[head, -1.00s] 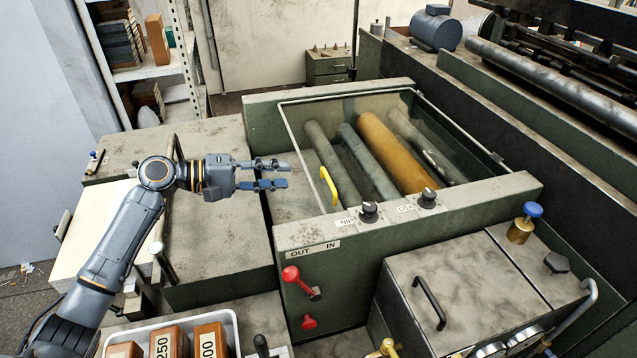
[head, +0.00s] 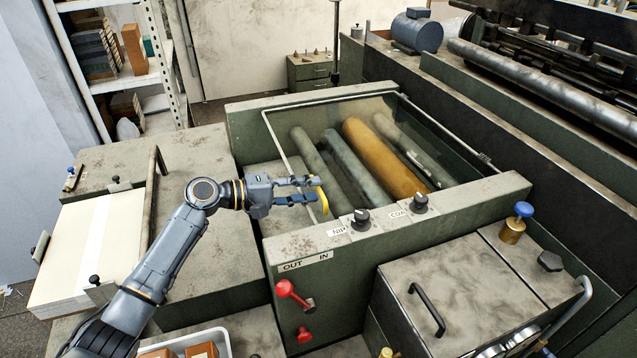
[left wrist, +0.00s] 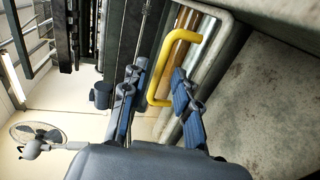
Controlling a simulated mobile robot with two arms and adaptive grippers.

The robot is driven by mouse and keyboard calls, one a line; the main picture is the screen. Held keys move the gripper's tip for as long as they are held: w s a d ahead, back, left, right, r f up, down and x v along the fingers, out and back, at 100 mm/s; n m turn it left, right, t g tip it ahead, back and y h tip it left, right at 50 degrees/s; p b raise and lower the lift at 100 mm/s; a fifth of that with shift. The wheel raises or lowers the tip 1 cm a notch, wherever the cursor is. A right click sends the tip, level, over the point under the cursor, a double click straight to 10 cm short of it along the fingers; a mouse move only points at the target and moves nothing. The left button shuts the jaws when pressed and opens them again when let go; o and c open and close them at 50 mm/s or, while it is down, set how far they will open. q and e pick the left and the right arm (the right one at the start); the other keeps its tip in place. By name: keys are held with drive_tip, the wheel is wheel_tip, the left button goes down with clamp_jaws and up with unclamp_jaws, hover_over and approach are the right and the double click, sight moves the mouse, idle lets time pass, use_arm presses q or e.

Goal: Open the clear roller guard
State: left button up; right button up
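The clear roller guard (head: 300,112) is a see-through panel in a pale metal frame, lying down over the rollers. Its yellow handle (head: 319,194) stands at the near left edge of the guard. My left gripper (head: 315,190) is open at the handle, with its fingers pointing right. In the left wrist view the yellow handle (left wrist: 171,62) shows just beyond and between the open blue-padded fingers (left wrist: 155,92). I cannot tell whether a finger touches it. My right gripper is not in view.
Two black knobs (head: 361,216) labelled NIP and COA stand on the front ledge near the handle. A red lever (head: 285,288) sticks out below. Under the guard lie grey rollers and an orange roller (head: 380,155). A flat grey deck (head: 205,165) is to the left.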

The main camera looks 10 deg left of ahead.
sight(319, 189)
use_arm(q)
drive_tip(key=shift+x, duration=1.5)
drive_tip(key=shift+c, duration=0.2)
clamp_jaws()
